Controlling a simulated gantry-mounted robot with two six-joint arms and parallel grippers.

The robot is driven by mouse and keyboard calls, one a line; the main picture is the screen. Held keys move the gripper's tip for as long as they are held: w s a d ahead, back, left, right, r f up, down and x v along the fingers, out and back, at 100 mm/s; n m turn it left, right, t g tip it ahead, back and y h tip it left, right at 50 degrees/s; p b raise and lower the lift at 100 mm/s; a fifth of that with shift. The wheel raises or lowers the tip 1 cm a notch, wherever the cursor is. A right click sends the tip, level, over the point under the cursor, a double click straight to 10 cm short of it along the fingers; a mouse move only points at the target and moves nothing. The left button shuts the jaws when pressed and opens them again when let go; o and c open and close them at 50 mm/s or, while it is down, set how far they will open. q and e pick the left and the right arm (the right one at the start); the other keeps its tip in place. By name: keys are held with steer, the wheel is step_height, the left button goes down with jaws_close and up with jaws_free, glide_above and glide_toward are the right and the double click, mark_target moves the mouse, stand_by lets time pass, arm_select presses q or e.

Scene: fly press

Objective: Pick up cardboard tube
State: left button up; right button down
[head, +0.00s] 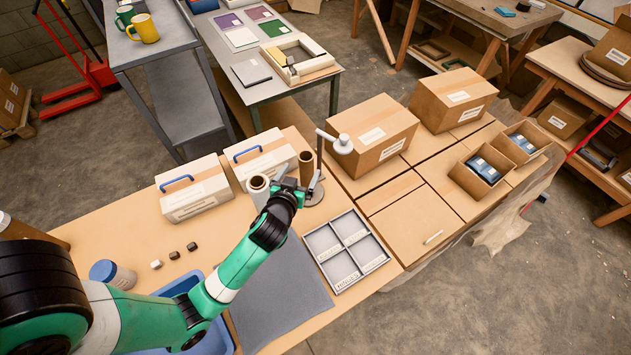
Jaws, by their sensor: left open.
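A brown cardboard tube (306,166) stands upright near the middle of the table, beside the small fly press (341,145). My left gripper (299,178) is open, with its fingertips close to the tube. The gripper hides the tube's lower part, and I cannot tell whether the fingers touch it or stand around it. A pale roll with a brown core (257,186) stands upright just left of the gripper. My right gripper is not in view.
Two white cases with blue handles (194,188) stand behind on the left. A divided tray (318,243) lies front right, next to a grey mat (282,299). Cardboard boxes (372,133) stand at the right. Small blocks (174,255) and a blue-lidded jar (112,273) are at the left.

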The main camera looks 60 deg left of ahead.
mark_target(308, 154)
arm_select(q)
steer(key=x, duration=0.6)
steer(key=shift+w+a, duration=0.2)
steer(key=shift+w, duration=0.05)
steer(key=x, duration=0.2)
steer(key=b+x, duration=0.1)
steer(key=x, duration=0.2)
steer(key=shift+s+a+r, duration=0.15)
steer(key=shift+s+a, duration=0.05)
steer(key=shift+a, duration=0.15)
steer(key=shift+c, duration=0.3)
jaws_close()
